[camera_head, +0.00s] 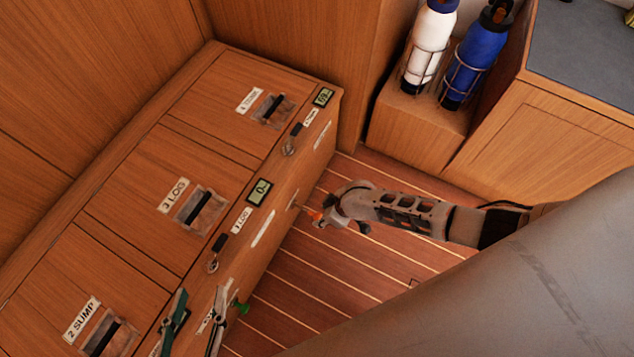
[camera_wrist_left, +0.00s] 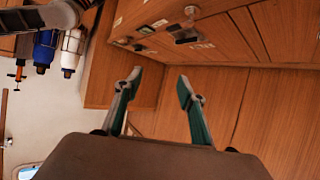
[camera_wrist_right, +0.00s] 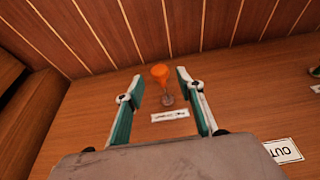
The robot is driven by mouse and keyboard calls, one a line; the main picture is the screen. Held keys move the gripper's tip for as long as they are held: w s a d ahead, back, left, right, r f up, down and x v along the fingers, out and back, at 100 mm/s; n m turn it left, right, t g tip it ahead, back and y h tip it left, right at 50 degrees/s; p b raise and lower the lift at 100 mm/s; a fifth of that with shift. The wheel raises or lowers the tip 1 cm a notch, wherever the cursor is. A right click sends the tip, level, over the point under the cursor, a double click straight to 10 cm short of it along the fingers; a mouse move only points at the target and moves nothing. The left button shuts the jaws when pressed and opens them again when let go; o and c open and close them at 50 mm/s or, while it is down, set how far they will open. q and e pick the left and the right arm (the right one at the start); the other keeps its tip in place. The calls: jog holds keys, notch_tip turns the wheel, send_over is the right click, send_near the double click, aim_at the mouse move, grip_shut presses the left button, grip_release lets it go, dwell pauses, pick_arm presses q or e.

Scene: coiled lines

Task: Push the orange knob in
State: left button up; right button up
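The orange knob (camera_wrist_right: 160,72) sits on a short stem on the wooden front panel. In the right wrist view it shows between the two fingertips of my right gripper (camera_wrist_right: 160,88), which is open. The fingers stand to either side of it, and I cannot tell whether they touch it. In the head view a bit of the orange knob (camera_head: 317,215) shows beside my right gripper (camera_head: 330,213), which partly covers it. My left gripper (camera_head: 195,318) is open and empty above the bench's front edge. Its spread green fingers also show in the left wrist view (camera_wrist_left: 158,85).
A wooden bench (camera_head: 150,150) with labelled lids runs along the left. A green knob (camera_head: 240,306) is on its front near my left gripper. Small displays (camera_head: 259,192) and toggles line its edge. White (camera_head: 428,45) and blue (camera_head: 475,55) bottles stand in racks at the back.

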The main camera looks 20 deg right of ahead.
aim_at(318, 215)
jog(key=b+x, duration=0.1)
jog(key=x, duration=0.2)
jog(key=shift+w+f, duration=0.1)
grip_shut()
jog(key=shift+w+a, duration=0.1)
jog(key=shift+a, duration=0.1)
jog(key=w+a, duration=0.1)
jog(key=w, duration=0.1)
jog(key=w+a+b, duration=0.1)
jog(key=w+a, duration=0.1)
jog(key=shift+a+f+b, duration=0.1)
jog(key=shift+f+b, duration=0.05)
jog(key=shift+b, duration=0.15)
pick_arm(q)
jog(key=d+n, duration=0.1)
jog(key=d, duration=0.1)
jog(key=s+d+n+h, duration=0.1)
jog(key=d, duration=0.1)
jog(key=shift+n, duration=0.4)
pick_arm(e)
jog(key=shift+w, duration=0.2)
